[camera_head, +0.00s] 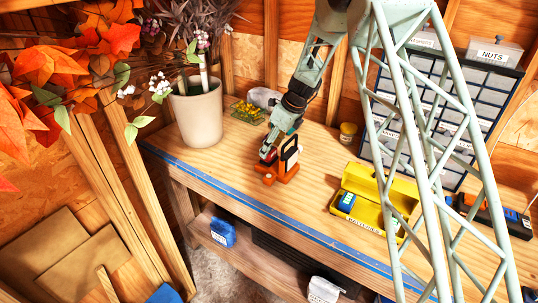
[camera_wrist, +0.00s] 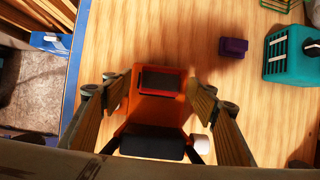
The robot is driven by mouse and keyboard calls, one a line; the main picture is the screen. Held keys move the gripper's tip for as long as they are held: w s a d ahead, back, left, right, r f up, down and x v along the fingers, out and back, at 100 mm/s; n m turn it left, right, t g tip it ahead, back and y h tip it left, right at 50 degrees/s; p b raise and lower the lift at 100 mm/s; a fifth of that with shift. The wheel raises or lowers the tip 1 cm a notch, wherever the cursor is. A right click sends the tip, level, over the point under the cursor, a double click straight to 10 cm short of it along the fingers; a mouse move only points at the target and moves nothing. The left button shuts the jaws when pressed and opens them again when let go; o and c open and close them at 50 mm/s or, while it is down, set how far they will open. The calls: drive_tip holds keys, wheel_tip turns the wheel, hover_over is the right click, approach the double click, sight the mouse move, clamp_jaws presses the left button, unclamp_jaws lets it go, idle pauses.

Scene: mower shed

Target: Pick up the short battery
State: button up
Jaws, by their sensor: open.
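My gripper (camera_wrist: 158,92) is open, with one finger on each side of an orange and black object (camera_wrist: 152,112) on the bench. Its top has a dark red, framed face; I cannot tell whether the fingers touch it. In the head view my gripper (camera_head: 270,150) is low over the bench, beside this orange object (camera_head: 283,170). A blue battery-like block (camera_head: 346,201) lies in the open yellow box (camera_head: 369,212) labelled for batteries, to the right. More blue shows in that box behind a lattice frame. I cannot tell which item is the short battery.
A small purple block (camera_wrist: 233,47) and a teal box (camera_wrist: 293,53) stand to the right in the wrist view. A potted plant (camera_head: 198,115) stands at the bench's left. A drawer cabinet (camera_head: 450,110) stands behind. Bare bench (camera_head: 315,165) lies between the orange object and the yellow box.

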drive_tip(key=shift+x, duration=1.5)
drive_tip(key=shift+c, duration=0.3)
drive_tip(key=c, duration=0.9)
drive_tip(key=shift+r, duration=0.1)
drive_tip(key=shift+r, duration=1.55)
drive_tip(key=shift+s+r, duration=0.15)
drive_tip(key=s+a, duration=0.1)
drive_tip(key=s, duration=0.4)
drive_tip(key=s+r+b, duration=0.1)
drive_tip(key=s, duration=0.4)
drive_tip(key=s+a+b, duration=0.1)
drive_tip(key=s, duration=0.4)
drive_tip(key=shift+s+a+r, duration=0.25)
drive_tip(key=shift+a, duration=0.05)
